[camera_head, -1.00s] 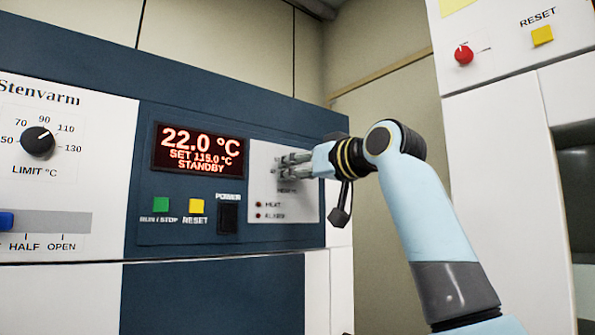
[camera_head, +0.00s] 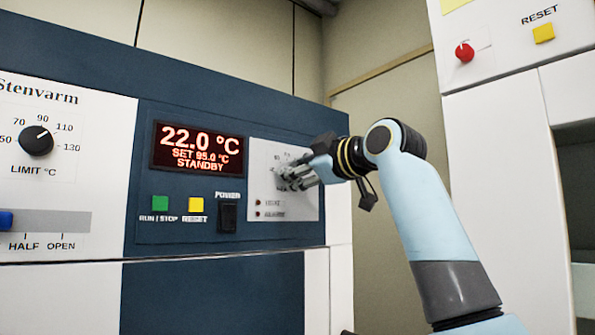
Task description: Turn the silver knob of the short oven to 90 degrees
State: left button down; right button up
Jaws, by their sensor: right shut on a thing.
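The short oven's dark blue control panel (camera_head: 145,230) fills the left and middle. Its red display (camera_head: 197,149) reads 22.0 °C, SET 95.0 °C, STANDBY. The silver knob sits on the light grey plate (camera_head: 300,210) right of the display and is mostly hidden behind my fingers. My right gripper (camera_head: 283,178) reaches in from the right and is shut on the knob. A few scale marks show above the fingers, too small to read. My left gripper is not in view.
A black limit knob (camera_head: 36,141) and a blue slider (camera_head: 5,220) are at the left. Below the display are a green run/stop button (camera_head: 160,203), a yellow reset button (camera_head: 196,204) and a black power switch (camera_head: 228,217). Another white unit with a red knob (camera_head: 464,52) stands at right.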

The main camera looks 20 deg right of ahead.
jog(key=shift+n, duration=0.9)
jog(key=o, duration=1.1)
jog(key=shift+o, duration=0.2)
jog(key=v, duration=1.2)
